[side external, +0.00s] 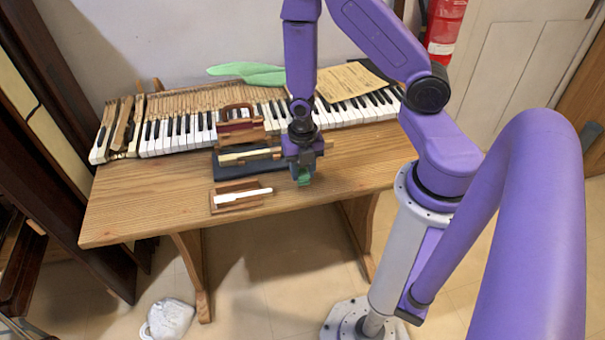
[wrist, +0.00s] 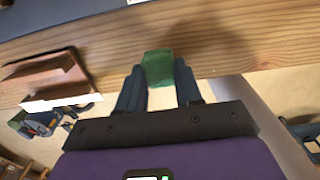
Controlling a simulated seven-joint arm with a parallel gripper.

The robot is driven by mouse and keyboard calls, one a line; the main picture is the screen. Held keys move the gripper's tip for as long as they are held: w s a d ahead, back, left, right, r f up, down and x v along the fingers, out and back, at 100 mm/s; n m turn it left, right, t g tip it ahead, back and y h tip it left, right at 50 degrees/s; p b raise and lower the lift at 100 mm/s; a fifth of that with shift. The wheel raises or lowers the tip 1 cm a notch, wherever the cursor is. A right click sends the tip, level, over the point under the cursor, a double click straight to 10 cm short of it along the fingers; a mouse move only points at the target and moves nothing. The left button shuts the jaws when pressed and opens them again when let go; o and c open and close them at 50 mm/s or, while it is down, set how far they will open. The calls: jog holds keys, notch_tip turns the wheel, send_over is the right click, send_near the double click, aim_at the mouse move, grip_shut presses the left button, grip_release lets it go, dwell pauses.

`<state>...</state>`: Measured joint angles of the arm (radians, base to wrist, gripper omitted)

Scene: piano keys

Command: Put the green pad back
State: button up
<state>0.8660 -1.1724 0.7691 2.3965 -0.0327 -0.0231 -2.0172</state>
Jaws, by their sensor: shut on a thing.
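My gripper (side external: 304,180) is shut on a small green pad (wrist: 158,68). In the wrist view the pad sits between the two dark fingertips, over the table's front edge. In the side view the pad (side external: 304,175) shows as a bit of green below my gripper, near the front of the table, right of the wooden cradle with the white key. The exact gap between pad and tabletop cannot be told.
A wooden cradle with a white key (side external: 243,196) lies on the wooden table (side external: 140,205); the cradle also shows in the wrist view (wrist: 45,72). Behind are a dark blue base (side external: 234,172), a brown handled piece (side external: 237,118), a keyboard (side external: 170,138), a green cloth (side external: 240,70) and a paper sheet (side external: 350,80). The table's right front is clear.

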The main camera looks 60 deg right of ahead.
aim_at(302, 173)
jog(key=shift+f, duration=0.9)
jog(key=shift+f, duration=0.1)
jog(key=o, duration=0.9)
jog(key=shift+o, duration=0.2)
jog(key=shift+r, duration=5.95)
jog(key=s+a+r+m, duration=0.4)
jog(key=s+r+m, duration=0.2)
jog(key=s+m, duration=0.1)
jog(key=s+a+r+m, duration=0.4)
jog(key=s+r+m, duration=0.3)
jog(key=s, duration=0.1)
jog(key=shift+s, duration=0.2)
